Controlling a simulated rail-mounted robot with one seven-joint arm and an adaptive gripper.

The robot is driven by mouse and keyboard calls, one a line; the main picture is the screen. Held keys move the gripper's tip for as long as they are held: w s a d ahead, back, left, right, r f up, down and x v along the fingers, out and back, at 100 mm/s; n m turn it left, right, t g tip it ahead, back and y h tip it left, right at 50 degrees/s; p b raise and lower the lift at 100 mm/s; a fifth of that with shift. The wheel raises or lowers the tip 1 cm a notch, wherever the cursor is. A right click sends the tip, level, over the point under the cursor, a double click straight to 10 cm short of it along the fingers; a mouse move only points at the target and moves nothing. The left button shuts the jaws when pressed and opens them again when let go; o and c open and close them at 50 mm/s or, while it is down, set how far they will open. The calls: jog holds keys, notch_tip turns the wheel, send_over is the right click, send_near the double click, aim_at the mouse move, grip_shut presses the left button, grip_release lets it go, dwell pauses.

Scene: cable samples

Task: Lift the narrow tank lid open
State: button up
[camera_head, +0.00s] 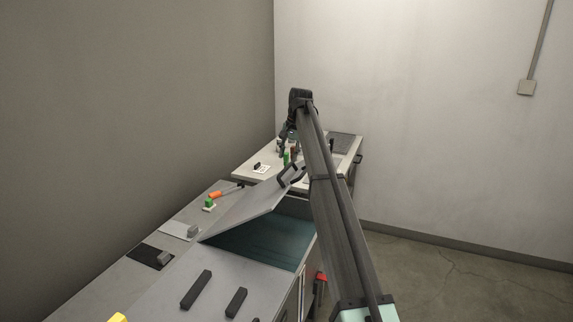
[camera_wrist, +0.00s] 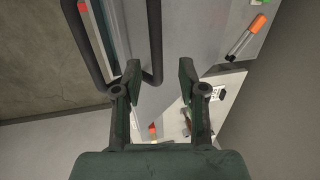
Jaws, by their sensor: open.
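The narrow tank lid (camera_head: 247,207) is a grey panel, tilted up with its near-left edge low and its far edge raised. Below it the tank's teal inside (camera_head: 270,238) shows. A black looped handle (camera_head: 291,174) sits at the raised edge. My gripper (camera_head: 284,133) is beyond and above the handle, small in the head view. In the wrist view my gripper (camera_wrist: 159,72) is open. One bar of the handle (camera_wrist: 155,35) reaches down between the fingertips, and another passes left of the left finger. The grey lid (camera_wrist: 188,35) is behind. Contact cannot be told.
A nearer grey lid with dark bars (camera_head: 196,289) lies flat in front. An orange marker (camera_head: 216,193), a green block (camera_head: 209,203) and dark and white pads are along the left. A second table (camera_head: 248,172) with small items stands behind. Open floor is at right.

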notch_tip(320, 180, up, 6)
jog(key=d, duration=0.1)
jog(key=shift+s+r, duration=0.2)
jog(key=shift+s, duration=0.1)
